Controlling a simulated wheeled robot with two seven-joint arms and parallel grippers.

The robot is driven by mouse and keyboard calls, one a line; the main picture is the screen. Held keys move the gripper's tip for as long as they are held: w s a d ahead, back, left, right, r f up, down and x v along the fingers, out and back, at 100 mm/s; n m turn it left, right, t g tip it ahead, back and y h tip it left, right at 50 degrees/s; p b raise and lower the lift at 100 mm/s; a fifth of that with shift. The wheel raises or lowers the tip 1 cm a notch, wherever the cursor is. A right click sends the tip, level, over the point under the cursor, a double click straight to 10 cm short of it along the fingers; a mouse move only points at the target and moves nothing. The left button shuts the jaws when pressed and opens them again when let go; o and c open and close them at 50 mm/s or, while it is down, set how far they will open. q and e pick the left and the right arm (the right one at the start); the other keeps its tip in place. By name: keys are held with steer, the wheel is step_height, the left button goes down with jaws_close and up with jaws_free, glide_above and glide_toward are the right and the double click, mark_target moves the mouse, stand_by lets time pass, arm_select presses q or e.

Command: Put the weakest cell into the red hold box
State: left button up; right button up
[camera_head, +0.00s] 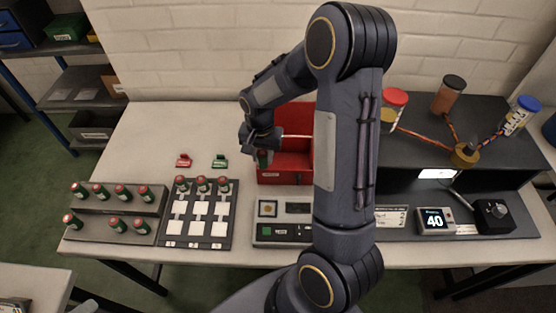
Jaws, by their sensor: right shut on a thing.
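My right gripper (261,147) is at the left part of the open red box (290,168), pointing down. It is shut on a dark green cell (264,160), which shows just below the fingers, over or inside the box's left side; I cannot tell how deep. My own right arm hides the box's right side. Several green cells with red caps stand in a grey stepped rack (100,231) at the left. Three more cells (202,184) stand along the top of a dark board (184,243) with white squares. My left gripper is not in view.
A tester (267,241) stands in front of the red box, partly behind my arm. A red piece (184,160) and a green piece (220,161) lie behind the board. A display (435,221) reads 40. Jars and wires occupy the dark right shelf. The back left table is clear.

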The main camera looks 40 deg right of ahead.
steer(key=w+d+f+b, duration=0.1)
steer(key=d+f, duration=0.1)
steer(key=w+d+f+b, duration=0.1)
steer(key=d+f, duration=0.1)
steer(key=w+d+f+b, duration=0.1)
steer(key=d+f, duration=0.1)
steer(key=shift+w+d+f, duration=0.1)
steer(key=shift+w+f, duration=0.05)
steer(key=shift+f, duration=0.2)
steer(key=shift+w+d+f+b, duration=0.1)
steer(key=shift+f+b, duration=0.95)
steer(key=shift+f, duration=0.55)
steer(key=shift+f, duration=0.2)
steer(key=o, duration=0.7)
steer(key=shift+r, duration=0.15)
